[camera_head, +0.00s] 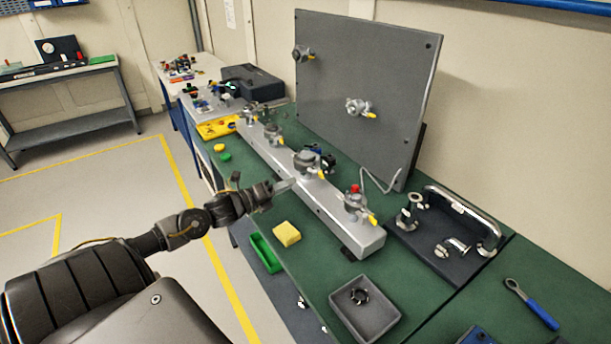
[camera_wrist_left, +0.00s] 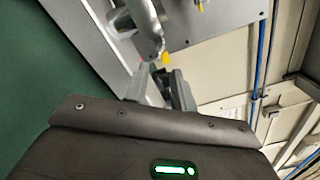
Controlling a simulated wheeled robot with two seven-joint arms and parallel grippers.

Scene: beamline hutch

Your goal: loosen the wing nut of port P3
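A long silver manifold bar (camera_head: 322,205) lies on the green bench with several clamped ports along its top. Port labels are not readable; the third port from the far end (camera_head: 307,161) may be P3. My left gripper (camera_head: 288,184) is just in front of and below that port. In the left wrist view its two fingers (camera_wrist_left: 153,76) stand apart, with a narrow gap between them. A metal clamp (camera_wrist_left: 146,28) and a yellow wing nut tip (camera_wrist_left: 166,57) show just beyond the fingertips. I cannot tell whether the fingers touch the nut. My right gripper is out of view.
A grey upright panel (camera_head: 375,70) with two ports stands behind the manifold. In front lie a yellow block (camera_head: 286,234), a green tray (camera_head: 264,253) and a grey bin (camera_head: 350,318). A dark handled plate (camera_head: 470,262) and a blue-handled tool (camera_head: 540,313) are at the right.

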